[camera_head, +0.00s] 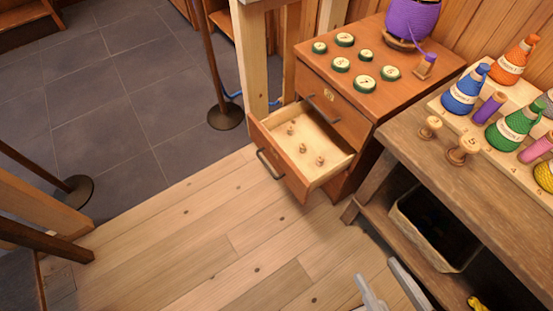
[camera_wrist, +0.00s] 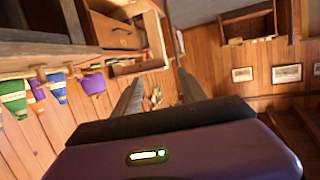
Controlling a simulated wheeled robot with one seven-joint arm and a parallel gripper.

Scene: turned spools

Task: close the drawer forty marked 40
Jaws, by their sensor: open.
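A wooden cabinet (camera_head: 345,130) stands at the upper middle in the head view. Its lower drawer (camera_head: 283,168) is pulled out, with a dark bar handle (camera_head: 268,164) on its front and several small wooden spools (camera_head: 303,147) inside. The upper drawer (camera_head: 335,111) is shut and bears a small round plate (camera_head: 330,96). I cannot read a 40 on either drawer. In the wrist view, turned over, the cabinet (camera_wrist: 113,32) and open drawer (camera_wrist: 140,66) show beyond my fingers. My gripper (camera_head: 376,272) is open and empty, over the floor, apart from the drawer; its fingers show in the wrist view (camera_wrist: 159,80).
A workbench (camera_head: 440,175) with coloured thread cones stands at the right, a dark basket (camera_head: 435,235) under it. Green-rimmed discs (camera_head: 364,83) and a purple spool (camera_head: 412,18) sit on the cabinet. A post base (camera_head: 225,117) stands left. Plank floor before the drawer is clear.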

